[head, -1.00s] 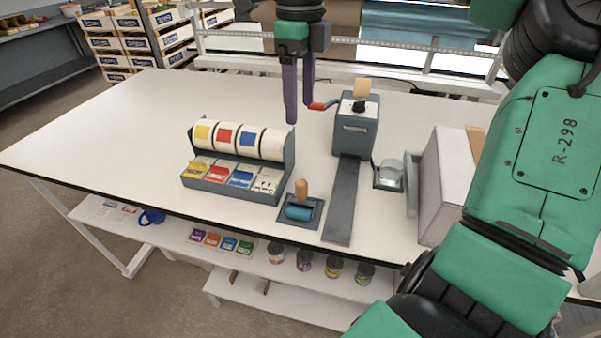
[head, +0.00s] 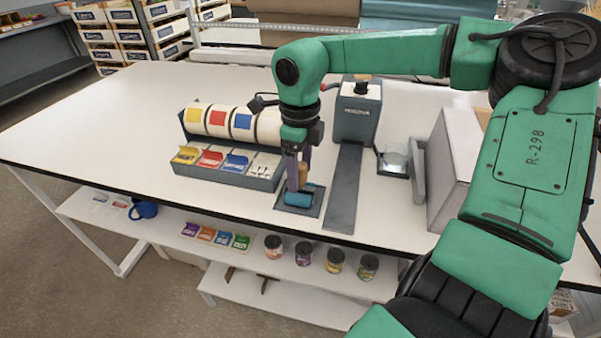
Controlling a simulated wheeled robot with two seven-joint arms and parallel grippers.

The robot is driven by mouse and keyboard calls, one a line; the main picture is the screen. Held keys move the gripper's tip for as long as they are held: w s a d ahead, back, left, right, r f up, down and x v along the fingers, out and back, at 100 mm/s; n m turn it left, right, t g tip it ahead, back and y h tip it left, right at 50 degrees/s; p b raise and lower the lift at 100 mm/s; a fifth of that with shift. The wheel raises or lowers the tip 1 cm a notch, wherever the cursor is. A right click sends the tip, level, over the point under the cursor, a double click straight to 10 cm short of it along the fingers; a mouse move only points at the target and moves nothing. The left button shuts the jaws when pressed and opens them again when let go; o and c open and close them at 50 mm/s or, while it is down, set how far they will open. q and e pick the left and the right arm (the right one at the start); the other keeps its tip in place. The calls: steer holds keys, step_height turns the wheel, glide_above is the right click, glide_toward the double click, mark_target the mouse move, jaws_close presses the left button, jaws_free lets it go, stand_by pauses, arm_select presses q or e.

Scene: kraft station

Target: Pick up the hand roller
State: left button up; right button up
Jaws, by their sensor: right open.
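The hand roller (head: 299,198) has a blue cylinder and an upright wooden handle (head: 303,177). It rests on a small dark tray (head: 284,206) near the table's front edge, in the head view. My right gripper (head: 297,180) points down at the handle from above, its purple fingers beside the handle and partly covering it. It is open. Whether the fingers touch the handle cannot be told. My left gripper is not in view.
Left of the roller is a dispenser (head: 225,176) with label rolls and coloured packets. A grey machine (head: 357,120) with a long dark ramp (head: 343,195) stands close on the right. A pale box (head: 455,170) is farther right. The table's left side is clear.

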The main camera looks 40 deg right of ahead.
steer(key=shift+w+d+f, duration=0.1)
steer(key=shift+f, duration=0.6)
jaws_close()
steer(key=shift+r, duration=0.15)
step_height(320, 180, up, 28)
steer(key=p, duration=0.1)
steer(key=shift+p, duration=0.35)
